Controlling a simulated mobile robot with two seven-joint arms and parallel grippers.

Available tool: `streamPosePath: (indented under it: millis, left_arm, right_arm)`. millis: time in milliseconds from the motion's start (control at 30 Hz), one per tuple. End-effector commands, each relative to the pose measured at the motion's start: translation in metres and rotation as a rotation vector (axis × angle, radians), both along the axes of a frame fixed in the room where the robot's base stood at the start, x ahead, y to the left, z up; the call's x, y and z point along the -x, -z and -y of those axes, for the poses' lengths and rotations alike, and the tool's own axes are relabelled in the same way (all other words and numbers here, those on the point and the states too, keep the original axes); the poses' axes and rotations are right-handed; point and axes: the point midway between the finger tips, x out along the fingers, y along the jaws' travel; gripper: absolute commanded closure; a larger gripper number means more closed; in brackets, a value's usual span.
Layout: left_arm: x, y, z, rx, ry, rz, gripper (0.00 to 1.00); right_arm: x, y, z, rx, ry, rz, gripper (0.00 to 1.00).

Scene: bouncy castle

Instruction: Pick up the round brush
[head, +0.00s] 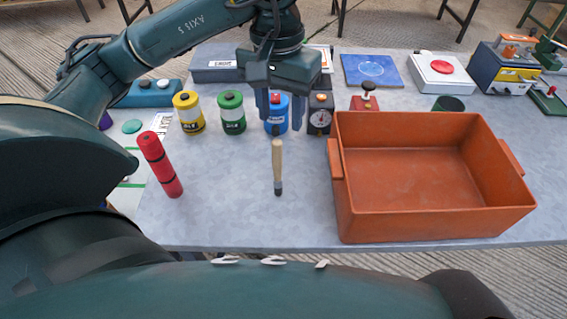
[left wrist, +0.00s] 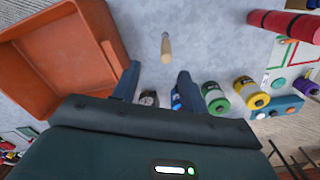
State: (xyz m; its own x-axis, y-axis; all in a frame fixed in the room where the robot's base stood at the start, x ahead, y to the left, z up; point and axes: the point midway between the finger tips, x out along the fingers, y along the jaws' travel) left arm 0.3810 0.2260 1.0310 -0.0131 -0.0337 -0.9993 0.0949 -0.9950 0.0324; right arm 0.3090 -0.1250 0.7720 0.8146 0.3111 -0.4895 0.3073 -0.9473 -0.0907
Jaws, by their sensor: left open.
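The round brush (head: 277,165) has a pale wooden handle and a dark end nearest me. It lies on the grey table left of the orange tray. In the left wrist view the brush (left wrist: 166,48) shows beyond the fingertips, near the line between them, and apart from them. My left gripper (head: 280,108) is open and empty, above the table on the far side of the brush. Its two spread fingers also show in the left wrist view (left wrist: 159,72). My right gripper is not in view.
The orange tray (head: 341,195) stands close on the right. Yellow (head: 188,113), green (head: 232,113) and blue (head: 277,118) canisters and a dial box (head: 320,116) stand behind the brush. The table around the brush is clear.

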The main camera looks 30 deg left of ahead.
Motion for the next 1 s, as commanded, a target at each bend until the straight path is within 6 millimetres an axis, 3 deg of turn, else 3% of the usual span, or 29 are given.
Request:
streamPosePath:
  millis: [100, 400, 667, 1000]
  left_arm:
    - [-0.001, 0.009, -0.008, -0.038, 0.011, 0.011, 0.56]
    - [-0.001, 0.062, -0.008, -0.036, 0.011, 0.009, 0.56]
    - [-0.001, 0.082, -0.008, -0.035, 0.010, 0.009, 0.56]
    - [0.000, 0.126, -0.010, -0.034, 0.010, 0.010, 0.56]
  right_arm:
    - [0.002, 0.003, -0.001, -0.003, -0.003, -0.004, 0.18]
    - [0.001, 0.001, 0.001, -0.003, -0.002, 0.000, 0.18]
    - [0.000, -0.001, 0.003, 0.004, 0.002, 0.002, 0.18]
    - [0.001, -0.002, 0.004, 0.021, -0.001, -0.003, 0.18]
